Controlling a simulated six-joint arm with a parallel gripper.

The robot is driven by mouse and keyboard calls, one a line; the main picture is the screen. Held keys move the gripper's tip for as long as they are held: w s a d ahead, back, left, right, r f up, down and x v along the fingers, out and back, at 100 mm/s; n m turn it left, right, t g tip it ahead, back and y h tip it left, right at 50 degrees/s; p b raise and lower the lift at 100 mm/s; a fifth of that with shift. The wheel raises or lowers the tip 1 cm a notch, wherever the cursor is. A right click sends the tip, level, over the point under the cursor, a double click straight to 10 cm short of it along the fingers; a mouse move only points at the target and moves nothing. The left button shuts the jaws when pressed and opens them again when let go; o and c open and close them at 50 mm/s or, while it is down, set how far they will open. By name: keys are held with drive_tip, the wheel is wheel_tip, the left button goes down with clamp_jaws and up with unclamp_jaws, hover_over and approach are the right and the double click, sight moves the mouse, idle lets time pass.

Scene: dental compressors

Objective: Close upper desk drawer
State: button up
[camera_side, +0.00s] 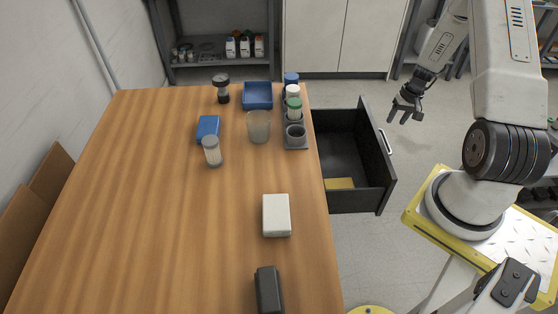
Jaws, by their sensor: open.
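The upper desk drawer (384,168) is black and stands pulled out from the right side of the wooden desk (150,210). Its front panel carries a light handle (386,142) and faces right. A small yellow item (339,184) lies inside, towards the near end. My gripper (405,112) is open and empty. In the picture it is to the right of the drawer's far end, apart from the front panel. Any lower drawer is hidden.
A grey rack (296,140) with several lidded jars stands on the desk edge beside the drawer. A white box (276,215), a dark block (268,290), a blue tray (257,95) and containers are on the desk. Floor (375,245) shows right of the drawer.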

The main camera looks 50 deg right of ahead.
sight(386, 139)
drive_tip(key=shift+s+d+f, duration=0.25)
drive_tip(key=shift+w+a+f, duration=0.2)
drive_tip(key=shift+f, duration=1.05)
drive_tip(key=shift+w+a+f, duration=0.15)
drive_tip(key=shift+f, duration=1.15)
drive_tip(key=shift+w+a+f, duration=0.2)
drive_tip(key=shift+f, duration=1.05)
clamp_jaws()
